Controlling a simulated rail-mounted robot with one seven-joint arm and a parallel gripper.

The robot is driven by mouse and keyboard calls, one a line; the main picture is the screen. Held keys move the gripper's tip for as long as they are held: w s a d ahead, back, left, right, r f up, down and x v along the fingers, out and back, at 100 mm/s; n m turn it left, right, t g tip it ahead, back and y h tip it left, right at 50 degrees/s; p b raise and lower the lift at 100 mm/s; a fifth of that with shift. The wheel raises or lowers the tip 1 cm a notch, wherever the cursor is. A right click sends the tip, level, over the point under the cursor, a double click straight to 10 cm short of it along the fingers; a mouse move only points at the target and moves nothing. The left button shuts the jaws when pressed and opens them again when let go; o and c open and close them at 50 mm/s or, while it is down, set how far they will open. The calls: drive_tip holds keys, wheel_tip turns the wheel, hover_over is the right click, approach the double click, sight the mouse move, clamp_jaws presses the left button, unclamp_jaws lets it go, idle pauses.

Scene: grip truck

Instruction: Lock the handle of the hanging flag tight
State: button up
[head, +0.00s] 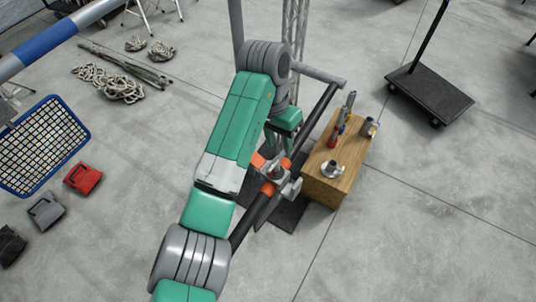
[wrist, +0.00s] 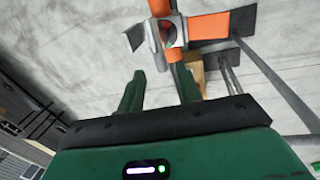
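An orange and grey clamp-like fitting (head: 268,188) sits on a dark slanting bar (head: 318,112) in the head view. In the wrist view the fitting (wrist: 170,30) shows orange arms and a grey centre just beyond my fingertips. I cannot tell surely which grey part is its handle or how tight it is. A dark flat panel (head: 288,214), perhaps the flag, shows below the bar. My gripper (wrist: 159,75) is open, with its two green fingers apart and nothing seen held between them. In the head view my arm hides part of the fitting and bar.
A wooden box (head: 325,186) with several small metal and red items on top stands right of the fitting. A grey post (head: 237,30) and lattice truss (head: 295,38) rise behind. A black cart (head: 430,92) stands upper right; a blue basket (head: 42,145) is left. Floor at lower right is clear.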

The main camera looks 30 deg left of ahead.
sight(281, 153)
drive_tip(key=f, duration=0.2)
drive_tip(key=d+f, duration=0.1)
drive_tip(key=f, duration=0.4)
drive_tip(key=shift+s+d+f+b, duration=0.15)
drive_tip(key=shift+b, duration=0.15)
clamp_jaws()
